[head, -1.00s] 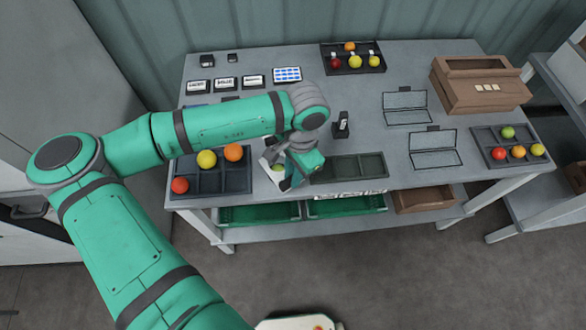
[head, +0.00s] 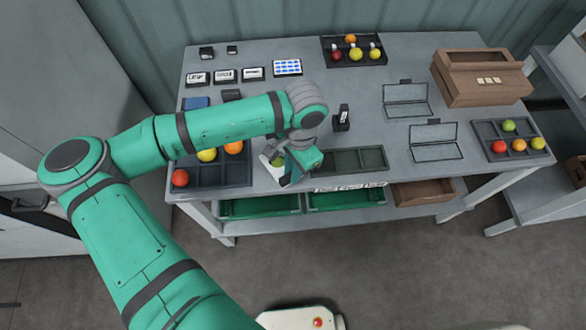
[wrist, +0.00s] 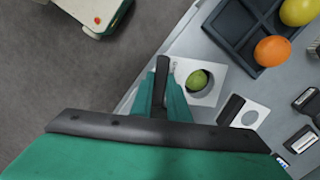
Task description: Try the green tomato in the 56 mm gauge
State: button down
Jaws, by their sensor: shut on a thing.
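The green tomato (wrist: 197,80) shows inside the round hole of a white gauge plate (wrist: 209,97), off to one side, with a dark gap beside it. How deep it sits I cannot tell. My gripper (wrist: 163,85) appears shut on the gauge's black upright handle, beside the plate. In the head view my gripper (head: 298,166) is at the table's front, and the tomato (head: 277,161) and white plate (head: 268,172) show just left of it. The size marking is too small to read. A second gauge plate (wrist: 254,113) with a black handle (wrist: 230,109) stands close by.
A dark tray (head: 225,177) with red, yellow and orange tomatoes is left of my gripper; an empty compartment tray (head: 374,160) is right. Black-framed stands (head: 435,154), a wooden box (head: 478,91) and another tomato tray (head: 497,133) lie farther right. Labelled blocks (head: 224,76) stand behind.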

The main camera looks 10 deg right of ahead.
jog(key=shift+w+f, duration=0.1)
jog(key=shift+f, duration=1.05)
dwell(1.0)
jog(key=shift+s+f, duration=0.2)
jog(key=shift+w+f, duration=0.1)
jog(key=shift+f, duration=0.2)
dwell(0.7)
jog(key=shift+r, duration=0.1)
dwell(0.6)
jog(key=shift+r, duration=3.75)
jog(key=shift+w, duration=0.1)
